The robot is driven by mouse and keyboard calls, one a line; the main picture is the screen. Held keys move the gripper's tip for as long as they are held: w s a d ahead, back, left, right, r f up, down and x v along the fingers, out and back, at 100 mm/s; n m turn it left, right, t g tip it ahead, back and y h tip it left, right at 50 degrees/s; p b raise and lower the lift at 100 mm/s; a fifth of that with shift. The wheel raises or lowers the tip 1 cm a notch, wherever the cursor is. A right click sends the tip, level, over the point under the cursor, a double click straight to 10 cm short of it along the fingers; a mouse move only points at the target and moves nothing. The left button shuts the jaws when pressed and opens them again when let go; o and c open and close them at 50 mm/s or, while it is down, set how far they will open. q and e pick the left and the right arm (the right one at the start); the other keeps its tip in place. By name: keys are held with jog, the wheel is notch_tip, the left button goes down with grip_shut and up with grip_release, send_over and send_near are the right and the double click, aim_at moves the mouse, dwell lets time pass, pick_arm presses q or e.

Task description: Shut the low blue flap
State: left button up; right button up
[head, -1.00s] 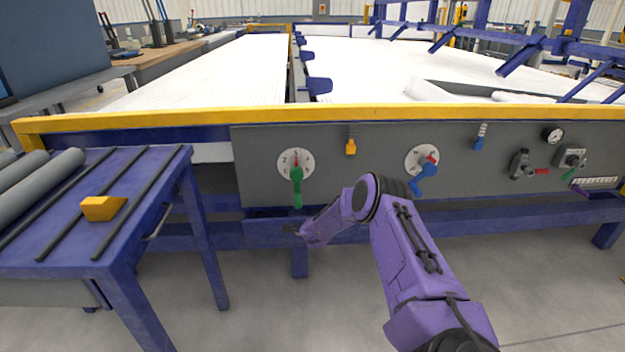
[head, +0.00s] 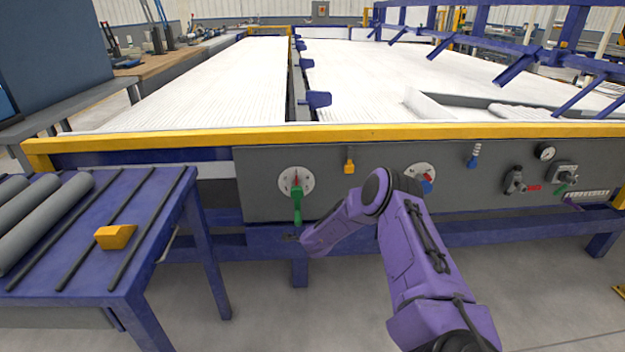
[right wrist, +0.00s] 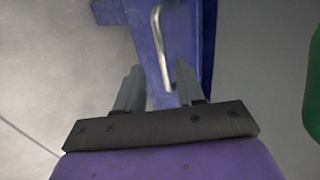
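The low blue flap seems to be the blue piece (head: 266,232) under the grey panel, partly behind my right gripper in the head view. The right wrist view shows a blue surface (right wrist: 190,35) with a bent silver handle (right wrist: 160,45) on it. My right gripper (right wrist: 160,66) is open, its two fingers apart. The handle's lower end shows between or just beyond the fingertips; I cannot tell whether they touch it. In the head view my right gripper (head: 291,238) points left below the green lever (head: 297,203). How far the flap stands open is unclear. My left gripper is out of view.
The grey panel (head: 380,155) carries dials, a yellow knob (head: 349,166) and blue switches just above my arm. A blue table (head: 150,200) with grey pipes (head: 45,215) and a yellow block (head: 115,237) stands at left. The floor (head: 255,325) in front is clear.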

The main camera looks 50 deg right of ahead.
jog(key=r+p, duration=0.1)
jog(key=s+a+r+p, duration=0.1)
jog(key=r, duration=0.1)
jog(key=r+p, duration=0.1)
jog(key=p, duration=0.1)
jog(key=shift+s+a+r, duration=0.15)
jog(key=shift+s+a, duration=0.05)
jog(key=p+v, duration=0.3)
jog(key=v, duration=0.7)
jog(key=shift+r+p, duration=0.2)
jog(key=shift+p, duration=0.2)
jog(key=shift+s+a, duration=0.1)
